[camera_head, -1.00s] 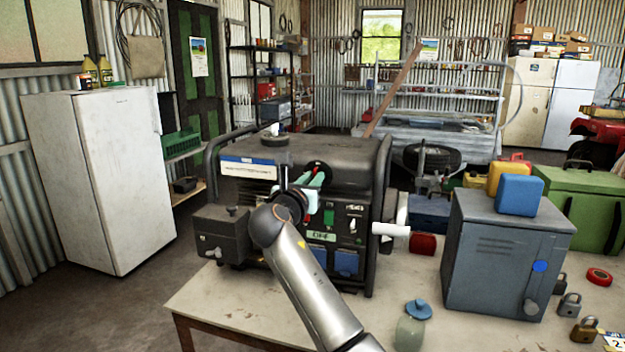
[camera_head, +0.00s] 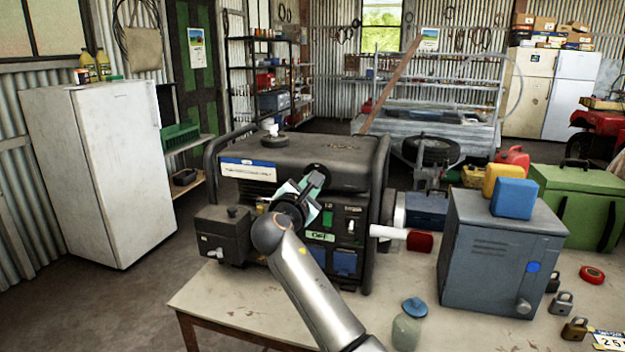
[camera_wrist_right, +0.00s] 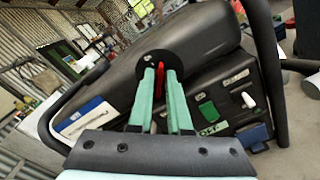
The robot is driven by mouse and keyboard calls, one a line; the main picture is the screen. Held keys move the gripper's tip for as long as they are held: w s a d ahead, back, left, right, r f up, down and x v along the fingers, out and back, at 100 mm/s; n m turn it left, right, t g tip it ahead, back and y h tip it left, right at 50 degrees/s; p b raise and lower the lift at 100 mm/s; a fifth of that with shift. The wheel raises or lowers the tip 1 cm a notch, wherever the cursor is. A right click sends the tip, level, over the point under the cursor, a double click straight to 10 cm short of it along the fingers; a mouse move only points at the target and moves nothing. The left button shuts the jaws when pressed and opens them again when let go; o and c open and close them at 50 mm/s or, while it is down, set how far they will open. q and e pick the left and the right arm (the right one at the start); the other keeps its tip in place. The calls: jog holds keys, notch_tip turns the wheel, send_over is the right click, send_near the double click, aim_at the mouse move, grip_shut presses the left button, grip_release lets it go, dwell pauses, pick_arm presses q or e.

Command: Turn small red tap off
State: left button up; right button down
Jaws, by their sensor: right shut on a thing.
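A black generator (camera_head: 345,160) stands on the table. The small red tap (camera_wrist_right: 161,122) shows in the right wrist view as a narrow red strip between my fingers, in front of a round black recess on the generator. My right gripper (camera_wrist_right: 160,85) has mint-green fingers, one on each side of the tap, and is shut on it. In the head view my right gripper (camera_head: 312,185) is at the generator's upper front, and its wrist hides the tap there. My left gripper is not in view.
The generator's front panel has a green switch and an OFF label (camera_head: 321,236) close to my right wrist. A grey metal cabinet (camera_head: 490,255) with a blue can (camera_head: 514,198) stands to the right. A glass jar (camera_head: 406,330) is at the table's front.

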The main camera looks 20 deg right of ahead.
pick_arm(q)
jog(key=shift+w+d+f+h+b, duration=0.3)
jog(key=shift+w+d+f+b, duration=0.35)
jog(key=shift+b, duration=0.65)
pick_arm(e)
jog(key=shift+f+m, duration=0.15)
jog(key=shift+m, duration=2.35)
jog(key=shift+f+m, duration=0.1)
jog(key=shift+m, duration=2.4)
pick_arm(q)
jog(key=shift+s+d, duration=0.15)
pick_arm(e)
jog(key=c, duration=0.9)
grip_release()
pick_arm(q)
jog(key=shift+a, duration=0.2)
pick_arm(e)
jog(key=shift+o, duration=0.2)
jog(key=shift+r, duration=0.1)
